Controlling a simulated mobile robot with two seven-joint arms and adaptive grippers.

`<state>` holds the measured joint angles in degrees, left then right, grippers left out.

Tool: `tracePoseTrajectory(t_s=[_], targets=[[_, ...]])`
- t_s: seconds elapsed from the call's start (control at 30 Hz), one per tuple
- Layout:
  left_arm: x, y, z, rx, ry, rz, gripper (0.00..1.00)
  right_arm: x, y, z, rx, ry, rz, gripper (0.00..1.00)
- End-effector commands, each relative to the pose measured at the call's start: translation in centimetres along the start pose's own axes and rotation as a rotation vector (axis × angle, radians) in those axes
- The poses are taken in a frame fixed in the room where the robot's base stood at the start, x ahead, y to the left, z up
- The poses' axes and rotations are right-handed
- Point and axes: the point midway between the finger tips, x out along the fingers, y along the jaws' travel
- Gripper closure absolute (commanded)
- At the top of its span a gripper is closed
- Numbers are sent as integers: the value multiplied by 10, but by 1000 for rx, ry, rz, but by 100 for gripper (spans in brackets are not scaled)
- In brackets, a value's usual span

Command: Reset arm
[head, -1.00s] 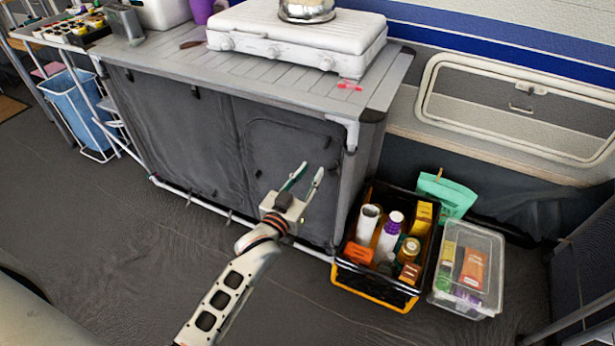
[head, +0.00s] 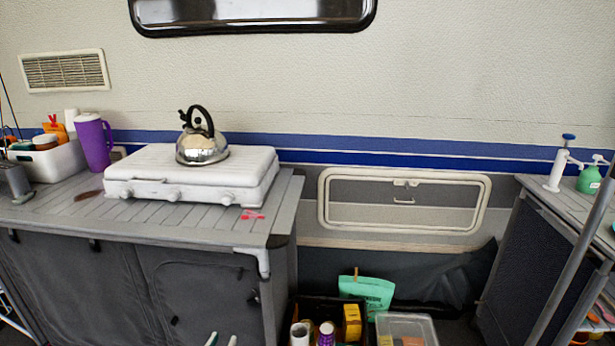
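Only the fingertips of my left gripper (head: 222,340) show, at the bottom edge of the head view. The two tips stand apart with nothing visible between them, in front of the grey cabinet (head: 200,275). The rest of my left arm is below the frame. My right gripper is not in view.
A white stove (head: 190,178) with a metal kettle (head: 203,148) stands on the cabinet top, with a purple pitcher (head: 93,142) to its left. Right of the cabinet, on the floor, are a crate of bottles, a clear bin (head: 407,322) and a green bag (head: 366,292). A pole (head: 575,265) stands at right.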

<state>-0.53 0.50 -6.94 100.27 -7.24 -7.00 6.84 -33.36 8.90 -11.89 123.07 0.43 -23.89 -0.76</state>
Motion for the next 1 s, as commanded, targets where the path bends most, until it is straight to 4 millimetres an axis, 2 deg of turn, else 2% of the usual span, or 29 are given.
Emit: tracePoseTrajectory(t_s=[0.03,0.17,0.3,0.4,0.5,0.6,0.67,1.0], targets=[[-23,2,-8,18,-26,10,76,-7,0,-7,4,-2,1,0],[-82,14,17,56,-141,46,76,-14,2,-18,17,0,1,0],[-152,29,44,91,-272,93,76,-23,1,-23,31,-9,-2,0],[-197,38,59,108,-355,125,76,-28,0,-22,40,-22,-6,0],[-232,46,70,121,-418,152,76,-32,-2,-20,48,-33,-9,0],[-253,50,77,125,-456,168,76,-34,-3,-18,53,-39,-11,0],[-260,52,80,127,-468,174,76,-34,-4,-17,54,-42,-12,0],[-262,52,83,128,-473,176,76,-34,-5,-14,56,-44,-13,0]])
